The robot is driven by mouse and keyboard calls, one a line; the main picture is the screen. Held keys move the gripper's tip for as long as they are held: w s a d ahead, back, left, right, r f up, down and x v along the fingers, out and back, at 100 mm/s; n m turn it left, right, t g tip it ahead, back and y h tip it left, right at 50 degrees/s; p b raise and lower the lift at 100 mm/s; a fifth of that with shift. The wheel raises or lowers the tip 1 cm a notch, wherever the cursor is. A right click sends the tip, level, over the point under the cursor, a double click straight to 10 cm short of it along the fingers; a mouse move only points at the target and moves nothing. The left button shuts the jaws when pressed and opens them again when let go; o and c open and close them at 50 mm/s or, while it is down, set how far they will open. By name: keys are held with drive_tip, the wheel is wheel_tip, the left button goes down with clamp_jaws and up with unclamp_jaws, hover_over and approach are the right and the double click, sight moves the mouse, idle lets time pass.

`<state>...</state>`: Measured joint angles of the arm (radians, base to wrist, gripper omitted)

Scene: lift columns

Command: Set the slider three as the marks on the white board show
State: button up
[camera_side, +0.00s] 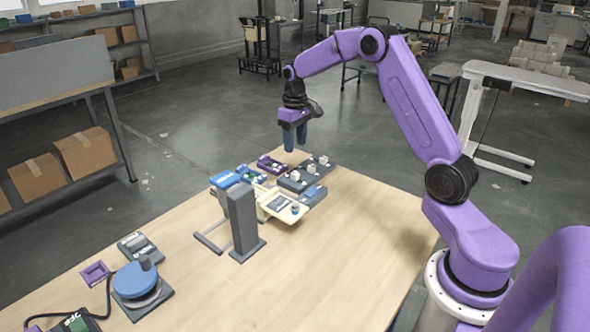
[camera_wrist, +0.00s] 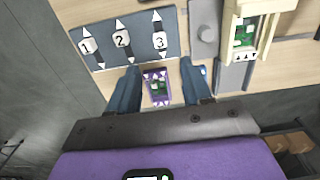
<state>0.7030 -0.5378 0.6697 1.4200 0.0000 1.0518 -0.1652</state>
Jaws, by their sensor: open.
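A dark grey panel (camera_wrist: 140,54) carries white slider knobs numbered 1 (camera_wrist: 88,46), 2 (camera_wrist: 121,40) and 3 (camera_wrist: 161,42), with white arrows above and below each. Knob 3 sits nearer its lower arrow; knobs 1 and 2 are about midway. The panel (camera_side: 293,184) also shows in the side view. A cream-white board (camera_wrist: 273,7) at the right holds a green piece and a white strip with small dark triangles; I cannot read more of its marks. My gripper (camera_side: 295,148) is open and empty, above the far side of the panel, pointing down. It also shows in the wrist view (camera_wrist: 160,82).
A purple tray (camera_wrist: 157,74) with a green piece lies below, between my fingers in the wrist view. A grey upright post (camera_side: 243,222) stands beside the boards. A blue round device (camera_side: 136,281) is at the front left.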

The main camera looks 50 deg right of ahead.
sight(295, 173)
wheel_tip(295, 173, down, 10)
drive_tip(key=shift+f, duration=0.1)
drive_tip(key=shift+c, duration=0.3)
